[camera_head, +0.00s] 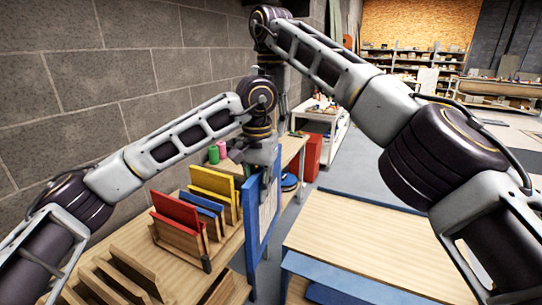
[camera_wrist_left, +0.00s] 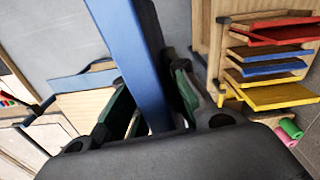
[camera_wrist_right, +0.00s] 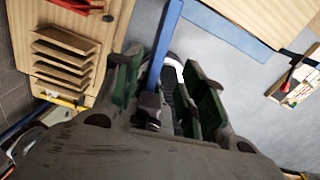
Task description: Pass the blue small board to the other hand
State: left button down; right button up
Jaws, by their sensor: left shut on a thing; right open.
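A blue board (camera_head: 252,225) stands upright, seen nearly edge-on, beside the left workbench in the head view. My left gripper (camera_head: 262,158) is shut on its upper edge. In the left wrist view the board (camera_wrist_left: 135,60) runs between the fingers of my left gripper (camera_wrist_left: 155,105). My right gripper (camera_wrist_right: 165,90) is open. In the right wrist view the board (camera_wrist_right: 167,35) reaches between its spread fingers; whether they touch it I cannot tell. In the head view my right gripper is mostly hidden behind my left wrist.
A rack on the left workbench (camera_head: 130,240) holds red (camera_head: 176,212), blue (camera_head: 203,204) and yellow (camera_head: 212,182) panels. Green (camera_head: 213,154) and pink (camera_head: 222,149) cylinders stand behind. A wooden table (camera_head: 350,240) stands to the right, with open floor between. A white cart (camera_head: 322,125) is farther back.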

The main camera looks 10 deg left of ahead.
jog(key=shift+f, duration=4.5)
grip_shut()
pick_arm(q)
jog(key=c, duration=1.3)
grip_release()
jog(key=shift+r, duration=0.2)
